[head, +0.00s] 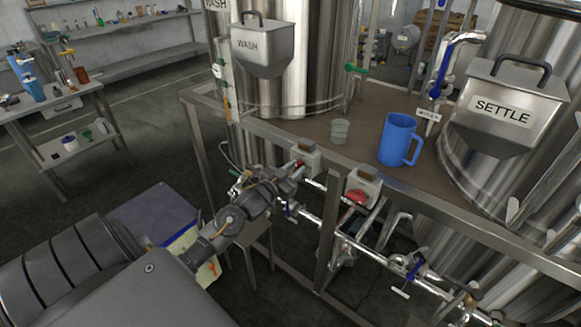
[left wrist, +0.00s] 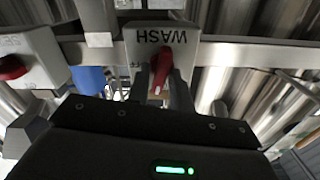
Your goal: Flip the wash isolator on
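The wash isolator (head: 307,156) is a pale box on the frame rail below the tank deck. In the left wrist view its box (left wrist: 138,48) shows upside down, with a WASH label and a red handle (left wrist: 162,66), slightly tilted. My left gripper (head: 294,172) is right at the front of this isolator. In the left wrist view its dark fingers (left wrist: 164,90) stand either side of the handle's lower end, with a gap between them; firm contact cannot be seen. The ON and OFF marks are not readable. My right gripper is not in view.
A second isolator (head: 362,188) with a red handle sits to the right on the same rail. Pipes with blue-handled valves (head: 408,266) run below. A blue jug (head: 398,139) and a small grey-green cup (head: 340,131) stand on the deck. Open floor lies left.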

